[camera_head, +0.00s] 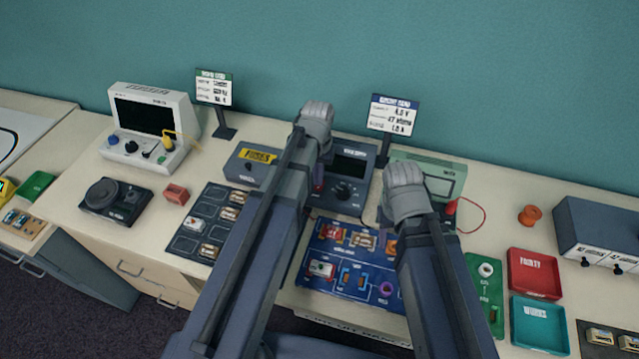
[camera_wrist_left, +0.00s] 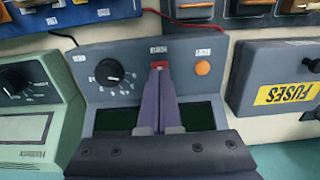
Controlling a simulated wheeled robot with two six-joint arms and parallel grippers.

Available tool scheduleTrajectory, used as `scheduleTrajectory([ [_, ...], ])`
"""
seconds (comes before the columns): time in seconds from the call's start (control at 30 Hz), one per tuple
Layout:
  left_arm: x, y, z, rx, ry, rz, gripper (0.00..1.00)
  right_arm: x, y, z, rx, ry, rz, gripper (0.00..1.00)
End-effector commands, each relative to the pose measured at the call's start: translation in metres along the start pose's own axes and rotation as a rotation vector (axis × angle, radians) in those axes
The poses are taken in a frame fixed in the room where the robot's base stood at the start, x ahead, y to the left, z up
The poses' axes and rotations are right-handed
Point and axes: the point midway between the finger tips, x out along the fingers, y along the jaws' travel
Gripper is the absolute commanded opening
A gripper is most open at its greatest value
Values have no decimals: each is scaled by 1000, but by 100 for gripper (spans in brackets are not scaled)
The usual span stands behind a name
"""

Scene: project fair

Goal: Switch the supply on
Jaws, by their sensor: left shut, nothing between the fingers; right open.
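The supply (camera_head: 350,168) is a dark grey box with a dark display, standing at the back of the bench between my arms. In the left wrist view its front panel (camera_wrist_left: 135,60) shows upside down, with a black dial (camera_wrist_left: 108,72), a red switch (camera_wrist_left: 159,65) and an orange round button or lamp (camera_wrist_left: 203,68). My left gripper (camera_wrist_left: 160,76) is shut and empty, its tips at the red switch; I cannot tell if they touch. My left gripper (camera_head: 318,182) partly covers the supply in the head view. My right gripper (camera_head: 392,218) is in front of the meter, its fingers mostly hidden.
A pale green meter (camera_head: 440,172) stands right of the supply, a grey fuses box (camera_head: 248,172) left. A blue circuit board (camera_head: 325,285) lies in front. Red tray (camera_head: 533,290) and teal tray (camera_head: 540,345) lie at right. A blue sign (camera_head: 393,115) stands behind.

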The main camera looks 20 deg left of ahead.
Motion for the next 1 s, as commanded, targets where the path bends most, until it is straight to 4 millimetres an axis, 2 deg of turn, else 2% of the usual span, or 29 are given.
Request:
scheduleTrajectory([
  [1.0, 11, 0, 0, 0, 0, 0, 0, 11, -1, -1, 0, 0, 0, 49],
])
